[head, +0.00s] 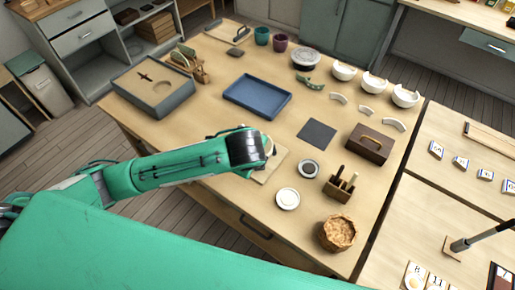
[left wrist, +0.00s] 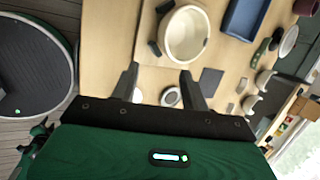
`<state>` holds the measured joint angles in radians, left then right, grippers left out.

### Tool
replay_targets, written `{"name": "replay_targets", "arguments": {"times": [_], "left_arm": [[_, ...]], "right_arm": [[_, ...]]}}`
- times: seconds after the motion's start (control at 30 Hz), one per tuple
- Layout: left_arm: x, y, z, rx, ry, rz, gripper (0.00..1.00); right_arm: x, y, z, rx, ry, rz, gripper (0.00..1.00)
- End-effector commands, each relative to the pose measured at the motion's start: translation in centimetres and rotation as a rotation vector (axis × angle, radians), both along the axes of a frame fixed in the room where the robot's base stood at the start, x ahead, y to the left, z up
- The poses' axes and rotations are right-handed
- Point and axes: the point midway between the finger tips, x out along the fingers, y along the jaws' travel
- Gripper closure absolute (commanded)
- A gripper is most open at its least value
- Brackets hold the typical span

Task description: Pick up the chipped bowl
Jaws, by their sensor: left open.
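A cream bowl (left wrist: 183,38) sits just beyond my left fingertips in the left wrist view, with a small dark mark at its right rim. In the head view it is mostly hidden behind my left gripper (head: 266,150), above a light wooden board (head: 272,170). My left gripper (left wrist: 160,76) is open with nothing between its fingers. Three white bowls with broken rims, the near one (head: 405,96), the middle one (head: 374,83) and the far one (head: 343,72), stand at the back right, with pale fragments (head: 366,111) beside them. My right gripper is out of view.
A blue tray (head: 257,97), a grey box (head: 153,98), a dark mat (head: 316,133) and a wooden toolbox (head: 369,144) stand on the table. A white dish (head: 287,198), a tool holder (head: 341,187) and a basket (head: 337,233) are nearer. The table's left front is clear.

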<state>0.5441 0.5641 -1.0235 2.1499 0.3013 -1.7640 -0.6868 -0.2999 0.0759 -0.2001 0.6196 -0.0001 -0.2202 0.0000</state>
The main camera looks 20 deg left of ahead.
Motion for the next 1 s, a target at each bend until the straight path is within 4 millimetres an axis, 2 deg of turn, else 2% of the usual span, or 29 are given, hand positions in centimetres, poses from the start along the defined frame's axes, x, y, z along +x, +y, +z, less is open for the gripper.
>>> {"name": "replay_targets", "arguments": {"times": [0.13, 0.23, 0.6, 0.83, 1.0], "left_arm": [[0.9, 1.0, 0.5, 0.073, -0.006, -0.044, 0.54], [1.2, 1.3, 0.1, 0.090, -0.003, -0.053, 0.54], [4.2, 2.3, -5.6, 0.088, -0.001, -0.052, 0.54], [5.0, 2.5, -7.0, 0.087, -0.003, -0.053, 0.54], [5.7, 2.9, -8.5, 0.088, -0.001, -0.052, 0.54]], "right_arm": [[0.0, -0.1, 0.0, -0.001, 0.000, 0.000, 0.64], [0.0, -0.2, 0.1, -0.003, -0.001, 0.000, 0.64], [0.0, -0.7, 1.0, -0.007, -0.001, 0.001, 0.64], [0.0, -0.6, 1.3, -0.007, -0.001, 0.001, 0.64], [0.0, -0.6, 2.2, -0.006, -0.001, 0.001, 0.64]]}}
